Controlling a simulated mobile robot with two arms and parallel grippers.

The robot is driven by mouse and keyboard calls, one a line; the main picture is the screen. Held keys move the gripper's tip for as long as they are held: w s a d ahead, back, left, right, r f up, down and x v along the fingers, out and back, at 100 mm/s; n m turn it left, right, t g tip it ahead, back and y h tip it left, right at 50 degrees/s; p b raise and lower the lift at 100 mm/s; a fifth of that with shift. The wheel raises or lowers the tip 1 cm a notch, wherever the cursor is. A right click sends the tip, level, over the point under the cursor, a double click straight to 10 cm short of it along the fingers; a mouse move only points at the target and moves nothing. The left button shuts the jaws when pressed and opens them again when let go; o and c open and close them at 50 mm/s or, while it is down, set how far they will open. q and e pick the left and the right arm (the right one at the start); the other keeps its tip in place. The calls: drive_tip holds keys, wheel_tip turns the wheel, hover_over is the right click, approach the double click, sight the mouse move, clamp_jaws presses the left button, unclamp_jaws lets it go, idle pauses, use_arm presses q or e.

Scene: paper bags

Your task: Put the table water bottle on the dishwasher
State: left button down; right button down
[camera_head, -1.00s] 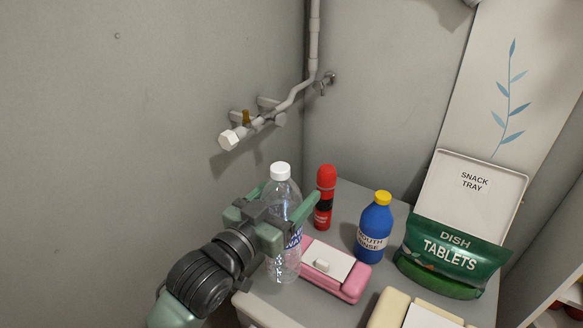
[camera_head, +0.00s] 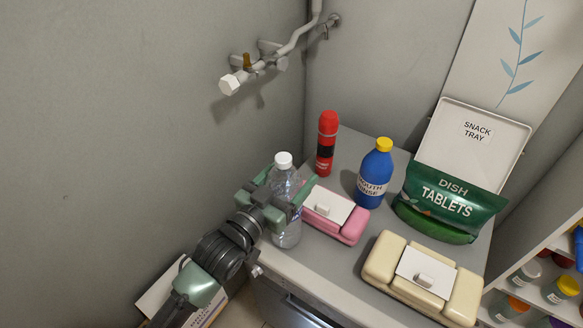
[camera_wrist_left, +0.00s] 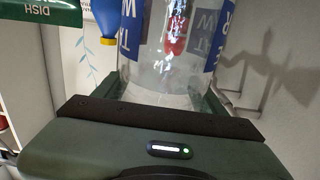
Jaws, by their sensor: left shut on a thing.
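The table water bottle (camera_head: 287,226) is clear plastic with a white cap and a blue and white label. My left gripper (camera_head: 279,197) is shut around its middle, and the bottle stands nearly upright at the left edge of the grey dishwasher top (camera_head: 322,257). I cannot tell whether its base touches the top. In the left wrist view the clear bottle (camera_wrist_left: 170,75) fills the space between the fingers of my left gripper (camera_wrist_left: 165,100). The dishwasher front (camera_head: 290,300) shows below the top. My right gripper is not in view.
A shelf with jars (camera_head: 525,273) is at right.

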use_arm(q)
drive_tip(key=shift+r, duration=0.2)
drive_tip(key=shift+c, duration=0.8)
unclamp_jaws()
drive_tip(key=shift+f, duration=0.25)
drive_tip(key=shift+s, duration=0.1)
drive_tip(key=shift+r, duration=0.1)
drive_tip(key=b+v, duration=0.3)
drive_tip(key=v, duration=0.9)
